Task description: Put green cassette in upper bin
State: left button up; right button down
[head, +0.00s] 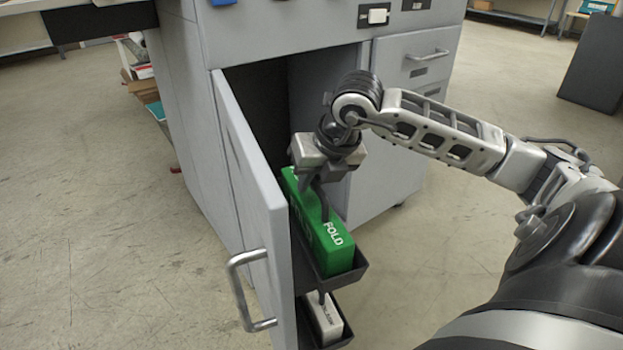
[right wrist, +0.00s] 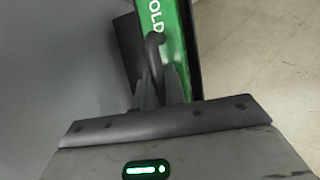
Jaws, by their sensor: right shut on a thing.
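The green cassette (head: 335,248), marked "FOLD" in white, stands in the dark upper bin (head: 347,279) on the inside of the open cabinet door (head: 258,185). Its lower part is hidden by the bin wall. My right gripper (head: 318,203) is above the cassette, its fingers pointing down and shut on it, seemingly at a dark curved handle. The right wrist view shows the closed fingers (right wrist: 160,92) against the green cassette (right wrist: 176,40). My left gripper is not in view.
A lower bin (head: 343,336) on the door holds a whitish cassette (head: 324,318). The door handle (head: 245,290) sticks out at the left. The grey cabinet (head: 390,170) stands behind, its compartment open and dark inside.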

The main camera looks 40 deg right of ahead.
jog(key=shift+f, duration=0.25)
jog(key=shift+f+b, duration=0.35)
jog(key=shift+b, duration=0.2)
jog(key=c, duration=1.4)
grip_release()
jog(key=shift+o, duration=0.2)
jog(key=p+v, duration=0.1)
jog(key=v, duration=1.5)
